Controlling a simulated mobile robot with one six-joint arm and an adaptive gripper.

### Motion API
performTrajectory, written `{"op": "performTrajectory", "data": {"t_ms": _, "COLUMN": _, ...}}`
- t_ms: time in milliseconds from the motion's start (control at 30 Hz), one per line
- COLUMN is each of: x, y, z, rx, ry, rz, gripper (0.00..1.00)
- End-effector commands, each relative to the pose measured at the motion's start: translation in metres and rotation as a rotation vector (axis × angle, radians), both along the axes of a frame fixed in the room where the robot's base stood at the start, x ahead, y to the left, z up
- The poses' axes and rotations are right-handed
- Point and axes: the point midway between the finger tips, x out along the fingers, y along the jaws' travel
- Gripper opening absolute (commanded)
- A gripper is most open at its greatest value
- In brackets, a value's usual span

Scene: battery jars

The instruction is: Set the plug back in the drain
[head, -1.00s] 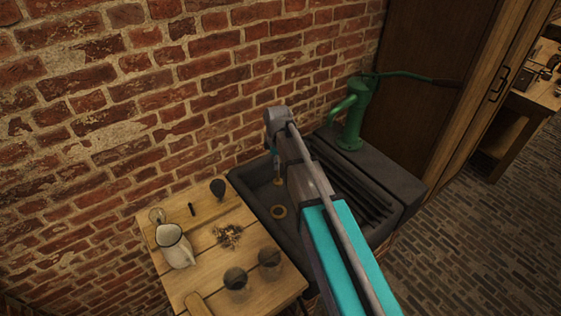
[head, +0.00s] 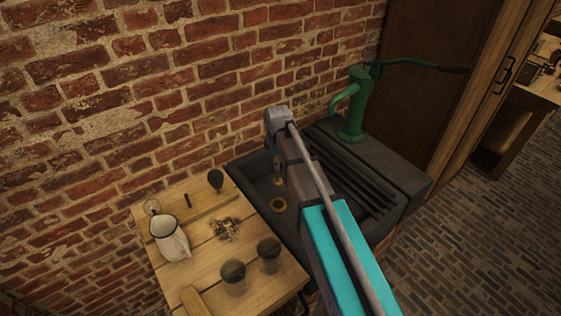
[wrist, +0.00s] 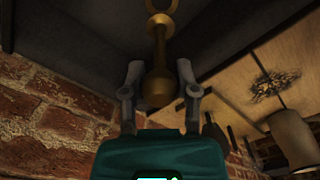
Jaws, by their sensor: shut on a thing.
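The brass plug (wrist: 158,62) is between my gripper's fingers (wrist: 160,75) in the wrist view, with its round knob towards the palm and its shaft pointing away. The head view also shows the plug (head: 279,183) under my gripper (head: 277,172), above the dark sink basin (head: 246,180). The brass drain ring (head: 279,205) lies on the basin floor, just below the plug in the picture. The drain ring (wrist: 161,5) is cut by the top edge of the wrist view, close beyond the plug's far end. The plug looks apart from the drain, though the exact gap is hard to tell.
A green hand pump (head: 353,105) stands at the sink's back right, beside a ribbed draining area. A wooden table (head: 205,262) adjoins the sink on the left, holding a white jug (head: 170,240), dark jars and a small pile. A brick wall is behind.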

Motion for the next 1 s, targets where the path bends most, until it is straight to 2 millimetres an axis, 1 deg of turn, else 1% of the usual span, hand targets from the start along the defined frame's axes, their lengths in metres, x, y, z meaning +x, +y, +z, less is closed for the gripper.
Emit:
{"op": "performTrajectory", "data": {"t_ms": 33, "x": 0.0, "y": 0.0, "z": -0.005, "rx": 0.0, "ry": 0.0, "rz": 0.0, "gripper": 0.0}}
{"op": "performTrajectory", "data": {"t_ms": 1000, "x": 0.0, "y": 0.0, "z": -0.051, "rx": 0.0, "ry": 0.0, "rz": 0.0, "gripper": 0.0}}
